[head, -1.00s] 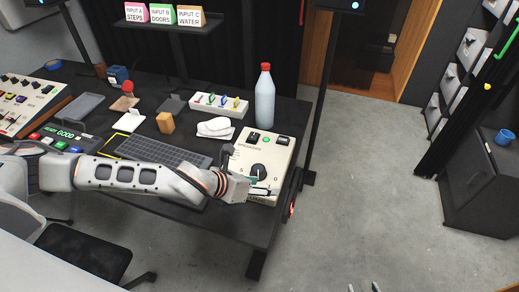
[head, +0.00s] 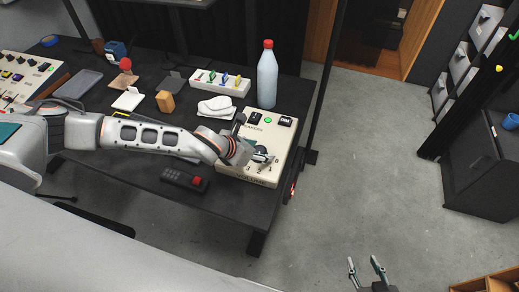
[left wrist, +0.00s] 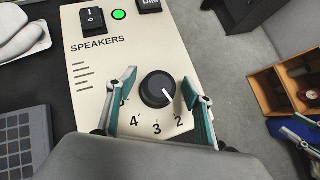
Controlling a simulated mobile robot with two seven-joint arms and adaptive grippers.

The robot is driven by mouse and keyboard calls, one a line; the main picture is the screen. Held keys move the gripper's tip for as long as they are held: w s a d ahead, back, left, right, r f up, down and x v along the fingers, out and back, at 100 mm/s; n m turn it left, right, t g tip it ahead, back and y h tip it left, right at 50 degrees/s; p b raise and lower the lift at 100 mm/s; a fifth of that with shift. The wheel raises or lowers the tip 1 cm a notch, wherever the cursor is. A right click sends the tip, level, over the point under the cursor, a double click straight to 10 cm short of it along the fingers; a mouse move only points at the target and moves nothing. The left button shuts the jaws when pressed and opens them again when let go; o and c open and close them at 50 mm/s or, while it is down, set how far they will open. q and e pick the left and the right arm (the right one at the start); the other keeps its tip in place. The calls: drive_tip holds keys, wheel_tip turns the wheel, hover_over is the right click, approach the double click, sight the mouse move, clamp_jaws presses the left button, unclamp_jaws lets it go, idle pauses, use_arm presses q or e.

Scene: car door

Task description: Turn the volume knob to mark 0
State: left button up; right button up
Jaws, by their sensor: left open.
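The black volume knob (left wrist: 158,89) sits on the cream speaker panel (left wrist: 135,40), with printed numbers around its lower side. Its white pointer line faces lower right, toward about the 2. Marks 2 to 4 are readable; the left finger partly covers a number, and marks 0 and 1 are not visible. My left gripper (left wrist: 160,98) is open, with a finger on each side of the knob and gaps visible between. In the head view my left gripper (head: 260,155) is over the panel and hides most of the knob. My right gripper (head: 366,264) is open and empty at the bottom.
A bottle (head: 267,78) with a red cap stands behind the panel. A white cloth (head: 217,106) and a black remote (head: 184,179) lie to the left. The panel is near the right edge of the dark desk (head: 137,173). Floor to its right is clear.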

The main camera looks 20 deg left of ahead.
use_arm(q)
drive_tip(key=c, duration=1.1)
drive_tip(key=shift+d+f+n, duration=0.1)
drive_tip(key=shift+n, duration=0.2)
drive_tip(key=n+t+y, duration=0.1)
drive_tip(key=n+y, duration=0.1)
drive_tip(key=shift+d+n, duration=0.1)
drive_tip(key=shift+n, duration=0.2)
drive_tip(key=n+y, duration=0.3)
drive_tip(key=shift+s+n, duration=0.1)
drive_tip(key=shift+n, duration=0.3)
drive_tip(key=n+g+y, duration=0.1)
drive_tip(key=n+y, duration=0.3)
drive_tip(key=n, duration=0.1)
drive_tip(key=shift+n+g+y, duration=0.6)
drive_tip(key=shift+n+y, duration=0.1)
drive_tip(key=shift+n, duration=0.4)
drive_tip(key=shift+a, duration=0.2)
